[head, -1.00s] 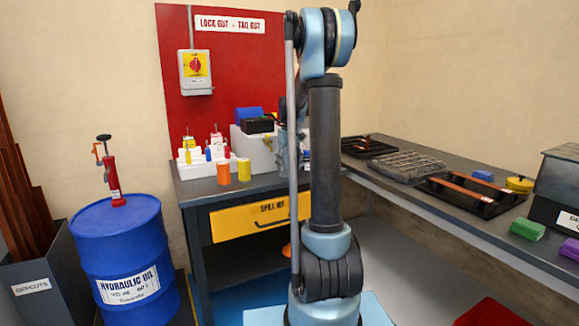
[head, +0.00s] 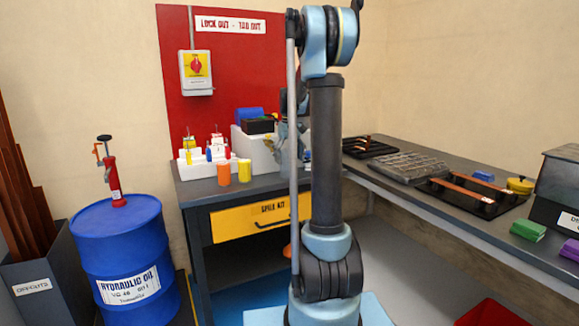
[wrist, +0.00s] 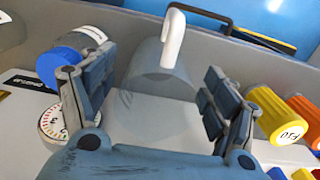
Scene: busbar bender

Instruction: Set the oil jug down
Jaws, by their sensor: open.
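A grey, see-through jug with a white curved spout (wrist: 163,75), which I take to be the oil jug, shows between my fingers in the wrist view. My gripper (wrist: 155,105) is open, with one finger on each side of the jug's near part and visible gaps to it. In the head view my gripper (head: 290,135) is mostly hidden behind my arm, over the back workbench (head: 200,195). I cannot make out the jug there. The jug's base and what it rests on are not clear.
In the wrist view, a blue-capped bottle (wrist: 68,62) and a round gauge (wrist: 53,123) lie left, and a yellow cylinder (wrist: 275,115) and an orange one (wrist: 302,112) lie right. A blue oil drum (head: 120,250) stands left of the bench. The right bench holds trays.

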